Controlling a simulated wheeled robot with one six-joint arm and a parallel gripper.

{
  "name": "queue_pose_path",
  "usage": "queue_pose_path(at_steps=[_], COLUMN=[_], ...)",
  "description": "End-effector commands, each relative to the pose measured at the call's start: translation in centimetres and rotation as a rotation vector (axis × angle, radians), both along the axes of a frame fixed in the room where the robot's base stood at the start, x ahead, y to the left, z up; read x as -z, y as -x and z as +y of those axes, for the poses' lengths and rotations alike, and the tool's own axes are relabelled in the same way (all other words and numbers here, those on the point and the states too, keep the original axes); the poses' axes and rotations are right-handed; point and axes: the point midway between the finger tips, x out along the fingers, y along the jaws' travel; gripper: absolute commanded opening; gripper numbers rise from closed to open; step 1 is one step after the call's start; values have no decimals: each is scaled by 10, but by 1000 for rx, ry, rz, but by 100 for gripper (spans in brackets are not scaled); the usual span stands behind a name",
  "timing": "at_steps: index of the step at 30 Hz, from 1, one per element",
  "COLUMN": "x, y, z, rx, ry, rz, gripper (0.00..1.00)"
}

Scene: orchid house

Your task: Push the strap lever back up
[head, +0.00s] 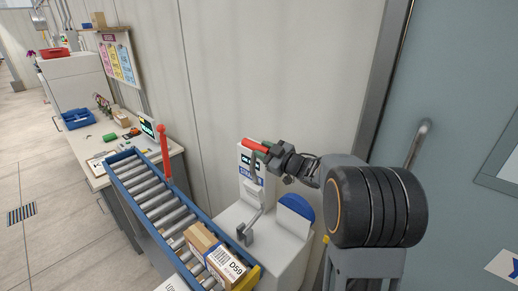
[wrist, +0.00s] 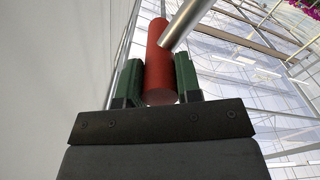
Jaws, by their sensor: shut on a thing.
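The strap lever has a red handle (head: 254,145) on a grey metal shaft (head: 256,200), which rises from a bracket on the white strapping machine (head: 281,234). The lever stands up, close to upright, with its handle in front of the white panel. My gripper (head: 266,149) is shut on the red handle from the right. In the wrist view the red handle (wrist: 159,52) lies between the two green finger pads, and the metal shaft (wrist: 184,26) runs off to the upper right. The inner faces of the pads are hidden.
A roller conveyor (head: 150,190) with blue rails carries a cardboard box (head: 213,256) at its near end. A red post (head: 163,152) stands at the conveyor's rail. A blue rounded part (head: 295,206) is on the machine, right of the lever. The wall is close behind.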

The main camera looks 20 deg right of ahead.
Motion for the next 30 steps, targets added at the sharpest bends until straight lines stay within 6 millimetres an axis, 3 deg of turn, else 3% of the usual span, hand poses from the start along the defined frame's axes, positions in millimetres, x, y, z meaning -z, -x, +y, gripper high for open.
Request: queue_pose_path(at_steps=[13, 14, 15, 21, 30], x=[1, 1, 1, 1, 1], y=[0, 0, 0, 0, 3], z=[-12, -12, -12, -11, -11], rx=[16, 17, 18, 15, 12], ry=[-9, -9, -9, -8, -8], rz=[7, 7, 7, 7, 5], gripper=[0, 33, 37, 56, 57])
